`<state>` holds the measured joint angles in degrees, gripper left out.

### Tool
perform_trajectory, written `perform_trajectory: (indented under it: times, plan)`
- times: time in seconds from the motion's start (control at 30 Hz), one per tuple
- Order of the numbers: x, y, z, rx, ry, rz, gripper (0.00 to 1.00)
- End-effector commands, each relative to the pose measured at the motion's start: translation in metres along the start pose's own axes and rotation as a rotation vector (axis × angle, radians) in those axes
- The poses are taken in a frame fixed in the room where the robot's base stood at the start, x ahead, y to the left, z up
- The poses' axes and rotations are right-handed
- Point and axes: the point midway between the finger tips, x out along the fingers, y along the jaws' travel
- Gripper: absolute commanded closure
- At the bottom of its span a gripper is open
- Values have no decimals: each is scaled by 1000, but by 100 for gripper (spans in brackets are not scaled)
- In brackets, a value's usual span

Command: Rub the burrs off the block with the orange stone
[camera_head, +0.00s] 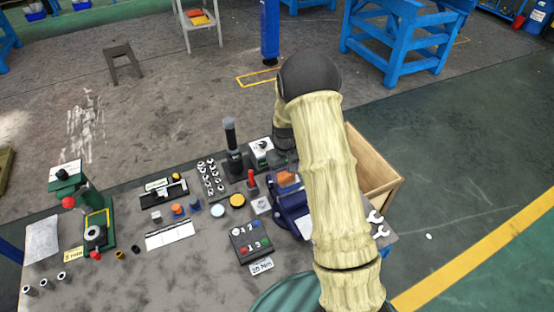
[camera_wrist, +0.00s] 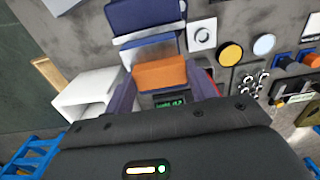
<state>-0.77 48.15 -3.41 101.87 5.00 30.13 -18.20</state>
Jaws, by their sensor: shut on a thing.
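The orange stone (camera_wrist: 160,73) is between the two purple-grey fingers of my gripper (camera_wrist: 163,87) in the wrist view. My gripper is shut on it. The stone also shows in the head view (camera_head: 287,178), just above the far side of the blue vise (camera_head: 292,203). In the wrist view a silvery block (camera_wrist: 148,52) lies at the vise's blue jaw (camera_wrist: 146,17). The stone's edge overlaps it in the picture; I cannot tell whether they touch. Burrs are too small to make out. My arm hides part of the vise in the head view.
A black upright tool (camera_head: 231,140) and a red-handled lever (camera_head: 252,182) stand left of the vise. A dark button box (camera_head: 250,242) is in front. A wooden crate (camera_head: 375,165) and wrenches (camera_head: 378,224) are at right.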

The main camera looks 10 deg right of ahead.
Motion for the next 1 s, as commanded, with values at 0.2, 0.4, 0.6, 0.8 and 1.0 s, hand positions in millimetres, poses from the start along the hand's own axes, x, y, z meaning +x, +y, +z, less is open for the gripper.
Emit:
perform_trajectory:
  times: [0.2,0.4,0.6,0.8,1.0]
  plan:
    - [1,-16,-2,7,-2,-1,66]
    - [-25,-18,-3,12,4,0,66]
    - [-43,-18,-2,12,0,-1,66]
    - [-62,-18,-3,12,1,-1,66]
    - [-78,-18,-2,11,0,-1,66]
